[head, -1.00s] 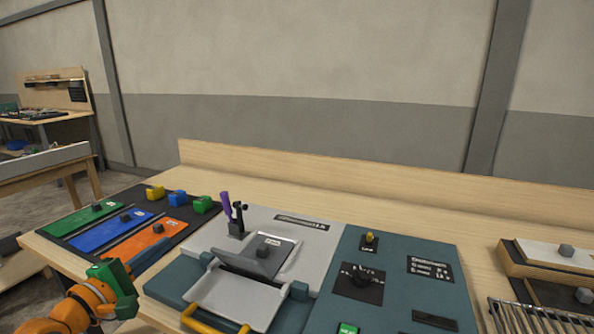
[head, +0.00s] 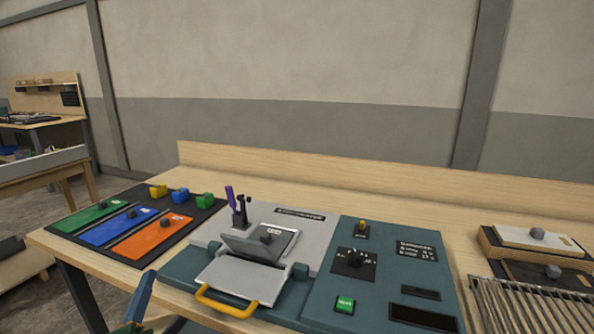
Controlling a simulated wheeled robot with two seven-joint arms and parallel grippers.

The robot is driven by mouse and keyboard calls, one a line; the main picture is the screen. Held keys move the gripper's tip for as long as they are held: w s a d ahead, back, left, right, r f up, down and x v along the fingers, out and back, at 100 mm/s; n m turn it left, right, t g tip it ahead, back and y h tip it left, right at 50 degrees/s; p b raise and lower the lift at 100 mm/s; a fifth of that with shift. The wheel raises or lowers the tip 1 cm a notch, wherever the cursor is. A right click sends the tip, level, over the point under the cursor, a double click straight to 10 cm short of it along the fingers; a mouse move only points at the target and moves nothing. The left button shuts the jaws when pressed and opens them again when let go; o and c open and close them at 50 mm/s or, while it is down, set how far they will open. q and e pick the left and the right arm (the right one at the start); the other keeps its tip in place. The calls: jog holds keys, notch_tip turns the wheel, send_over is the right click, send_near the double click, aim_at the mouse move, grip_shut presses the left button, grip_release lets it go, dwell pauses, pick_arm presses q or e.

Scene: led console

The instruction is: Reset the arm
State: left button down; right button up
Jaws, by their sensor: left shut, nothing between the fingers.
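The led console has a teal base (head: 385,245) and a light grey top (head: 270,213) on the bench. To the right are a black rotary dial (head: 354,260) and a green button (head: 345,304). My left gripper (head: 142,288) shows only in part at the bottom left edge, shut and empty, in front of the bench and apart from the console. My right gripper is out of view.
A black board with green (head: 88,218), blue (head: 116,228) and orange (head: 153,238) panels lies left of the console, with small coloured blocks behind. A wire rack (head: 535,308) and wooden box (head: 490,240) stand at right. Bare bench lies behind the console.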

pick_arm(q)
jog(key=s+f+n+g+y, duration=0.1)
jog(key=s+f+n+g, duration=0.4)
jog(key=f+n, duration=0.4)
jog(key=s+f+n+g+y, duration=0.2)
jog(key=s+f+n+g, duration=0.35)
jog(key=f+n, duration=0.4)
jog(key=s+d+f+n+g+h, duration=0.5)
jog(key=s+d+f+n+g, duration=0.25)
jog(key=s+d, duration=0.5)
jog(key=s+a+f, duration=0.1)
jog(key=s+f, duration=0.1)
jog(key=f, duration=0.6)
jog(key=s+a+f, duration=0.1)
jog(key=s+f, duration=0.1)
jog(key=f, duration=0.6)
jog(key=s+a+f+g, duration=0.1)
jog(key=s+a+f, duration=0.1)
jog(key=s+f, duration=0.8)
jog(key=shift+s+f+m+g, duration=0.3)
jog(key=shift+s+g, duration=0.1)
jog(key=shift+s, duration=0.55)
